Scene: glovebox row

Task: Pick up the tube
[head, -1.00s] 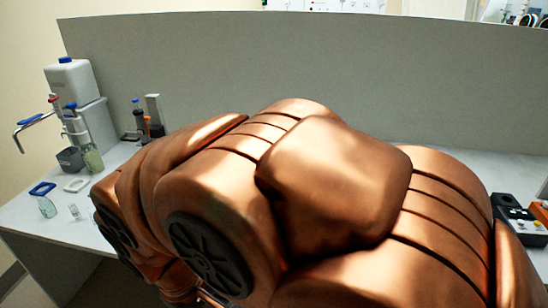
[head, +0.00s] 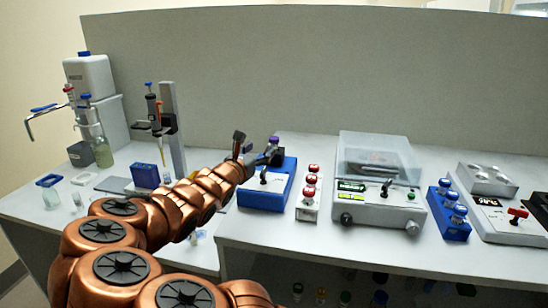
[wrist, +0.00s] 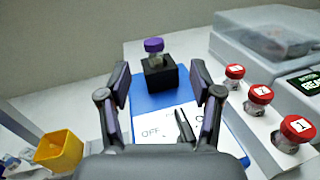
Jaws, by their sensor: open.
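A tube with a purple cap (wrist: 154,46) stands upright in a black holder (wrist: 159,76) on a blue device with a white, OFF-marked front panel (wrist: 160,122). In the head view the purple cap (head: 273,140) shows just beyond my gripper (head: 256,146), which partly hides the device and holder. In the wrist view my gripper (wrist: 159,82) is open. Its two fingers spread left and right, with the tube ahead between their lines. Nothing is between the fingers, and they appear apart from the tube.
Right of the blue device stands a white rack of red-capped tubes (head: 312,180). A grey instrument (head: 375,208) and a blue rack with blue caps (head: 450,228) are further right. A yellow container (wrist: 60,150) is at lower left in the wrist view. A pipette stand (head: 172,125) stands behind my arm.

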